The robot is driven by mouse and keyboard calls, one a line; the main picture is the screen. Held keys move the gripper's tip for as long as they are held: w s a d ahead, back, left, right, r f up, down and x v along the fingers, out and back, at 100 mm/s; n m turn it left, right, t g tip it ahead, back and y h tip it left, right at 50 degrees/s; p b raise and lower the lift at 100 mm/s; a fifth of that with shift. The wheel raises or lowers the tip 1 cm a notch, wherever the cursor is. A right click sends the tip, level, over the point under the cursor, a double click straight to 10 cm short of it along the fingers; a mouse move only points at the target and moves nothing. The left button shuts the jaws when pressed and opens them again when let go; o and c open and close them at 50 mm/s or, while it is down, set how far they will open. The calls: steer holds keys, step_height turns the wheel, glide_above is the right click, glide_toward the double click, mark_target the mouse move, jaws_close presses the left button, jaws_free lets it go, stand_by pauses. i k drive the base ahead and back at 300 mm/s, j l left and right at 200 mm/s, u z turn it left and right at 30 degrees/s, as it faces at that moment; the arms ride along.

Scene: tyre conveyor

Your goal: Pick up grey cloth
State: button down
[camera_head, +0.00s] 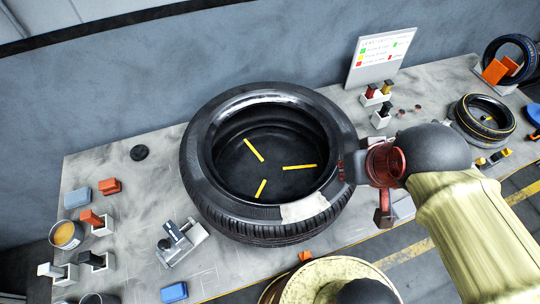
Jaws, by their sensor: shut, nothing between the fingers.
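A pale grey cloth (304,208) lies flat over the front right part of the rim of a large black tyre (215,205). The tyre lies on its side on a grey worktable. My gripper (350,168) is at the tyre's right side, above and to the right of the cloth and apart from it in the picture. It is dark and hard to make out against the tyre. It is shut and holds nothing.
Yellow strips (254,150) mark the dark disc inside the tyre. Blue blocks (77,197), orange blocks (110,187), a can (66,235) and a metal tool (180,242) stand at left. A sign (375,58) and smaller tyres (484,117) stand at right.

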mark_target(406, 207)
steer(key=z, duration=1.5)
steer(key=u, duration=2.1)
steer(key=z, duration=2.1)
steer(key=i+l+u, duration=0.15)
steer(key=k, duration=0.05)
